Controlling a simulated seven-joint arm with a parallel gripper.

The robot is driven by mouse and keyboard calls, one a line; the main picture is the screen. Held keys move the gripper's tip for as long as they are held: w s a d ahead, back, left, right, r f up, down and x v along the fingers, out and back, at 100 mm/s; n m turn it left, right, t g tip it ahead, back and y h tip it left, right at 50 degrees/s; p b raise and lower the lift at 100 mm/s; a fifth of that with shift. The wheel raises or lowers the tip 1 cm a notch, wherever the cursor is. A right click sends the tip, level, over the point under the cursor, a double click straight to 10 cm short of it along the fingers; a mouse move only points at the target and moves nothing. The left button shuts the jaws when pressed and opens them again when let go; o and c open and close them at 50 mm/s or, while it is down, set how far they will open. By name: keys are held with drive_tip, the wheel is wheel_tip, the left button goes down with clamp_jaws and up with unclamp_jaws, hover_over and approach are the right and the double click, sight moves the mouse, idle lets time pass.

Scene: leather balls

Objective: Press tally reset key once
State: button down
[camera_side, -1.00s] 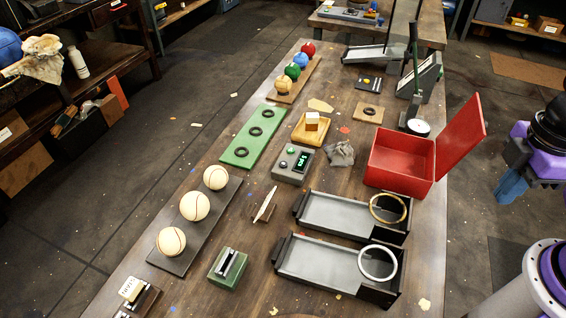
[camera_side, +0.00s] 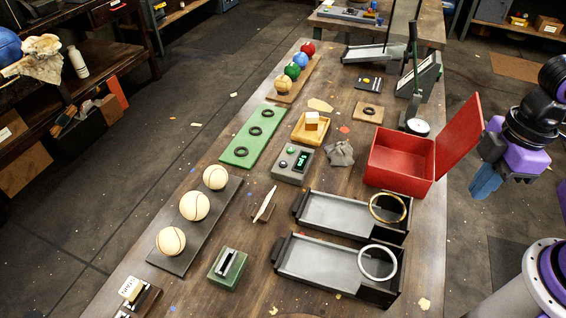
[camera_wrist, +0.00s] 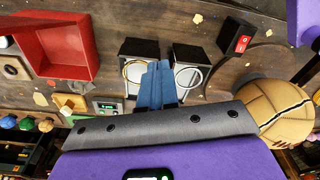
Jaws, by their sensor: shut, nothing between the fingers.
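The tally box (camera_side: 293,165) is a small grey unit on the middle of the bench, with a lit green display (camera_side: 302,160), a green button (camera_side: 291,150) and a darker button (camera_side: 283,164). Which button is the reset key I cannot read. The box also shows small in the wrist view (camera_wrist: 108,106), left of my fingers. My gripper (camera_side: 483,184) has blue fingers and is shut and empty. It hangs off the right side of the bench, beyond the red box and well apart from the tally box. The fingers also show in the wrist view (camera_wrist: 155,85).
An open red box (camera_side: 400,160) with a raised lid stands between my gripper and the tally box. Two grey trays (camera_side: 335,265) with rings lie in front. A grey cloth (camera_side: 340,153) and a wooden tray (camera_side: 312,130) adjoin the tally box. Baseballs (camera_side: 195,206) stand at left.

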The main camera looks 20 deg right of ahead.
drive_tip(key=w+a+f+t+y, duration=0.1)
drive_tip(key=w+a+f+y, duration=0.1)
drive_tip(key=w+a, duration=0.85)
drive_tip(key=n+t+y, duration=0.1)
drive_tip(key=n+t, duration=0.1)
drive_tip(key=t, duration=0.5)
hover_over(286, 165)
wheel_tip(286, 165, down, 8)
drive_tip(key=shift+a, duration=0.15)
drive_tip(key=shift+f, duration=4.3)
drive_tip(key=shift+f, duration=0.1)
drive_tip(key=shift+f, duration=0.3)
